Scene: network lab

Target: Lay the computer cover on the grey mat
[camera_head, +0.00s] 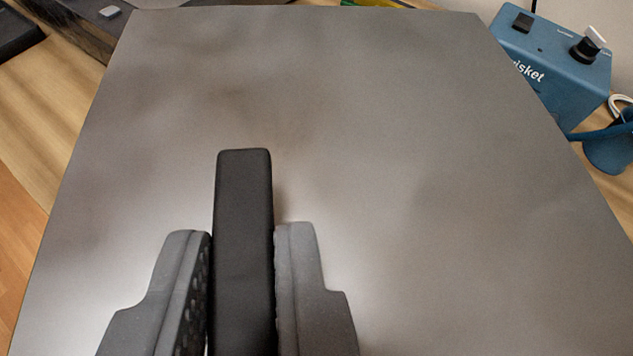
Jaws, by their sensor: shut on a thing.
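The computer cover (390,130) is a large, flat, brushed grey metal panel that fills most of the view. A black upright bar-shaped handle (244,185) stands on it, left of centre near the bottom. My gripper (243,240) is shut on this handle, with one grey finger on each side. The handle's near end runs out of the bottom of the view. The grey mat cannot be made out; the cover hides much of what lies under it. I cannot tell whether the cover is lifted or resting.
A blue device (550,75) with a black knob stands at the upper right, close to the cover's right edge. A blue holder (610,150) is beside it. A dark case (75,25) is at the upper left. Wooden tabletop (50,110) shows at the left.

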